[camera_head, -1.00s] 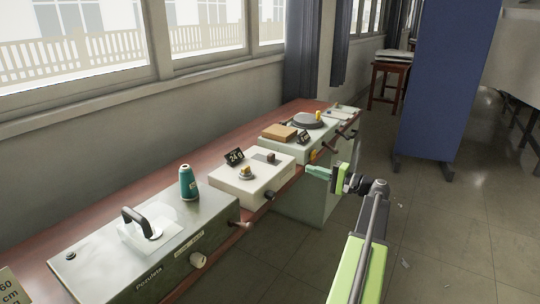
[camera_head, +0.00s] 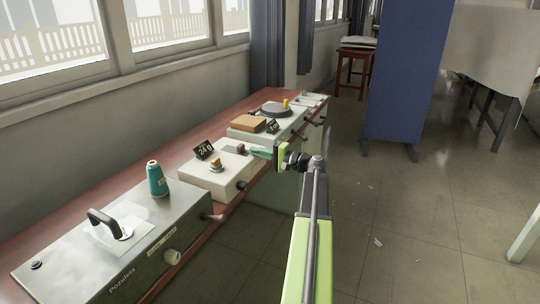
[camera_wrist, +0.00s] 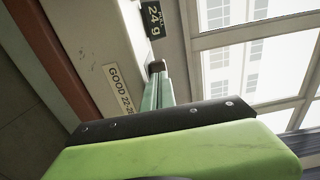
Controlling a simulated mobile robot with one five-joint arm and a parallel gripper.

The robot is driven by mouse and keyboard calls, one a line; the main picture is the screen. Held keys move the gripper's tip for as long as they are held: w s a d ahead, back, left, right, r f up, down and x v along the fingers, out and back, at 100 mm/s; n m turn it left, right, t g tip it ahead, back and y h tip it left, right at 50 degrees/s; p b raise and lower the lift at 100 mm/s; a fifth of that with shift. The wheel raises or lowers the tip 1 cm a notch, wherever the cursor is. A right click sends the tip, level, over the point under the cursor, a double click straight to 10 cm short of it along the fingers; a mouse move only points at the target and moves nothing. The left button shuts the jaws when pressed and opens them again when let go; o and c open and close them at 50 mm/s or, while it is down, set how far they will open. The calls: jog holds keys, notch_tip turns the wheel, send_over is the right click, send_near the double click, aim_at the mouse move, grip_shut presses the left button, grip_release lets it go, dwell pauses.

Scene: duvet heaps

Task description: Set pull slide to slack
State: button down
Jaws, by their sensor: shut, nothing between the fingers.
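A white box (camera_head: 212,183) on the bench carries a small dark block (camera_head: 241,149), which looks like the slide's knob. The block also shows in the wrist view (camera_wrist: 157,67). A "24 g" sign (camera_head: 204,150) stands on the box; a label starting "GOOD 22-2" (camera_wrist: 119,90) lies beside the fingers, partly hidden. My gripper (camera_head: 260,153) is shut, its teal fingers close together and empty. In the wrist view, its fingertips (camera_wrist: 160,78) are close to the dark block; whether they touch it I cannot tell. No "slack" mark is legible.
A grey-green box (camera_head: 115,245) with a black handle and a teal thread cone (camera_head: 157,180) stand nearer. Beyond are a tan block (camera_head: 249,123) and a dark round disc (camera_head: 271,110). A blue screen (camera_head: 405,75) stands behind; the floor on the right is mostly clear.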

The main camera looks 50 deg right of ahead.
aim_at(243, 148)
jog(key=shift+x, duration=1.5)
jog(key=shift+x, duration=1.4)
jog(key=v, duration=1.4)
